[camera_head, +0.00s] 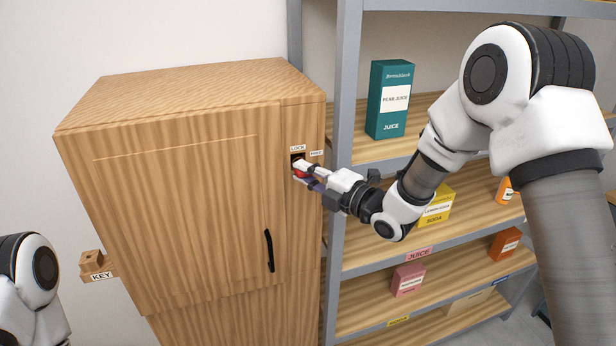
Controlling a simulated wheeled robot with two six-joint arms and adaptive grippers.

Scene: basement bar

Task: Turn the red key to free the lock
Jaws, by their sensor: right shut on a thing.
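A wooden cabinet (180,180) stands at the left with its door closed and a black handle (269,250). At its upper right edge is a dark lock plate (296,158) under small labels that read LOCK and, it seems, FREE. My right gripper (304,170) is at the lock, shut on the red key (300,174). Only a bit of red shows between the fingers, so the key's angle cannot be told. My left arm shows at the lower left edge, but its gripper is out of view.
A small wooden holder (92,260) labelled KEY sticks out left of the cabinet. A grey metal shelf rack (347,120) stands right of the cabinet, close behind my right arm. It holds a teal juice box (389,99), a yellow soda box (437,206) and other packages.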

